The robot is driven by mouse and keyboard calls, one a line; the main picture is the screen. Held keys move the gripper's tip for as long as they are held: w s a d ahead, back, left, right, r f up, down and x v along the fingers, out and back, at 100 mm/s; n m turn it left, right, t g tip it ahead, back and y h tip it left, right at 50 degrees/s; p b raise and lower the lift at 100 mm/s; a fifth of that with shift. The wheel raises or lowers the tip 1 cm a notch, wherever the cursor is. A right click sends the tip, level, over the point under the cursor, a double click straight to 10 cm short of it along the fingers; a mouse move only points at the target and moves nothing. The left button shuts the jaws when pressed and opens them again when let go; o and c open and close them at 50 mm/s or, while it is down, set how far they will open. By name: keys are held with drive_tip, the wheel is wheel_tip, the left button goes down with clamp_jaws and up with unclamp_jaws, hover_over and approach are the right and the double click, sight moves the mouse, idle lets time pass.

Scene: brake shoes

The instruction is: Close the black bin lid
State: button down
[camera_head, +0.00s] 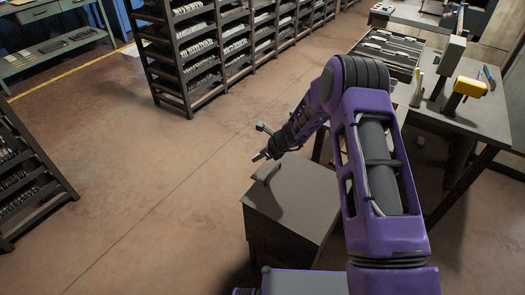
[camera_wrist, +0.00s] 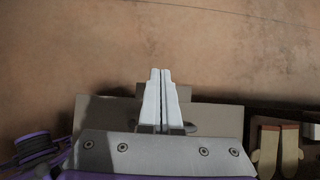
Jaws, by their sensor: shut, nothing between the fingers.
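The black bin (camera_head: 272,232) stands on the floor in front of me, beside the workbench. Its lid (camera_head: 305,205) lies flat across the top and looks down on the bin; I see no gap, though my arm hides part of its right side. A small raised handle (camera_head: 268,173) is at the lid's far left edge. My gripper (camera_head: 258,157) is just above and beyond that handle, shut and empty. In the wrist view the two pale fingers of my gripper (camera_wrist: 161,75) are together, with the grey lid (camera_wrist: 222,116) behind them. I cannot tell if they touch it.
A workbench (camera_head: 475,115) with tools and a yellow-topped device (camera_head: 470,88) stands to the right. Shelving racks (camera_head: 185,60) stand at the back, and another rack (camera_head: 25,180) is at the left. The floor (camera_head: 140,170) left of the bin is clear.

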drive_tip(key=shift+w+a+f+b, duration=0.15)
drive_tip(key=shift+f+b, duration=0.25)
drive_tip(key=shift+f, duration=0.6)
drive_tip(key=shift+a+f+b, duration=0.2)
drive_tip(key=shift+f+b, duration=0.2)
drive_tip(key=shift+f, duration=0.55)
drive_tip(key=shift+w+a+f+b, duration=0.15)
drive_tip(key=shift+f+b, duration=0.25)
drive_tip(key=shift+f, duration=0.6)
